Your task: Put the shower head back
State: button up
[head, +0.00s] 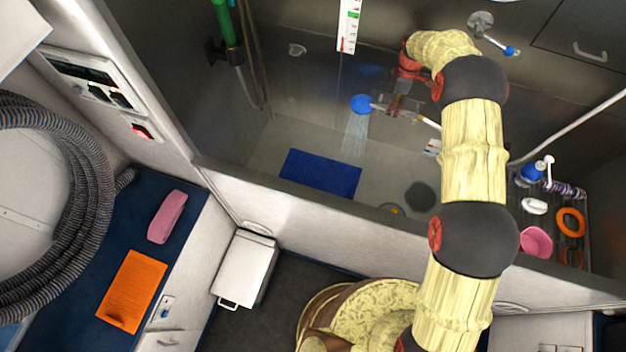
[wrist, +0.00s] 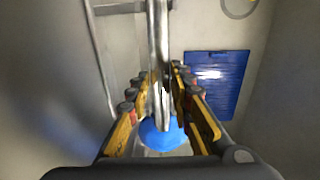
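The shower head (head: 361,104) has a round blue face and a pale handle. It is above the tub at the back, with water spraying down from it. My gripper (head: 394,108) reaches down from the arm and has its fingers on either side of the handle. In the wrist view, the silver handle (wrist: 158,45) runs between the two rows of finger pads (wrist: 163,88), which look closed on it. The blue head (wrist: 161,134) shows below, between the fingers. The exact contact is partly hidden. A dark wall bracket (head: 215,52) with a green tube is at the left.
A blue mat (head: 320,172) lies on the tub floor. A silver wall fitting (head: 480,22) with a blue-tipped lever is at the upper right. A shelf at right holds a pink bowl (head: 536,242) and an orange ring (head: 571,221). The tub's front wall (head: 290,203) crosses below.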

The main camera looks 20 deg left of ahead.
jog(key=o, duration=0.4)
jog(key=shift+o, duration=0.2)
notch_tip(320, 180, up, 12)
dwell(0.5)
dwell(0.5)
